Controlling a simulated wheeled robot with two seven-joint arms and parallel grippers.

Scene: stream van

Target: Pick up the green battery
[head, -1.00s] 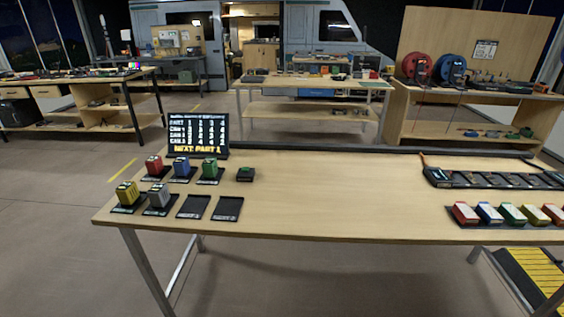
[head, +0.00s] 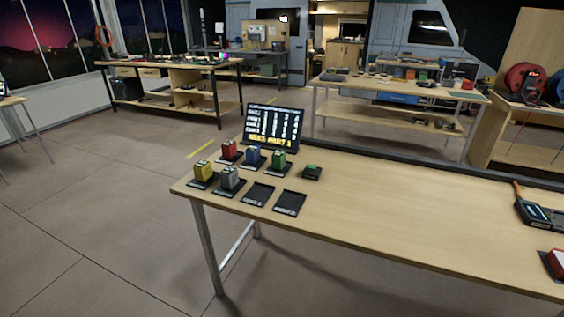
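The green battery (head: 278,158) is a small block standing upright on a dark pad on the near table, in the back row, right of a blue block (head: 253,156) and a red block (head: 229,150). A yellow block (head: 203,171) and a grey block (head: 229,178) stand in the front row. A flat black item with a green top (head: 312,172) lies right of the green battery. Neither of my grippers shows in the head view.
The wooden table (head: 400,215) has a wide bare middle. Two empty dark pads (head: 289,202) lie front right of the blocks. A black screen (head: 272,128) stands behind them. A charger strip (head: 538,214) sits at the right edge. Open floor (head: 100,200) lies left of the table.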

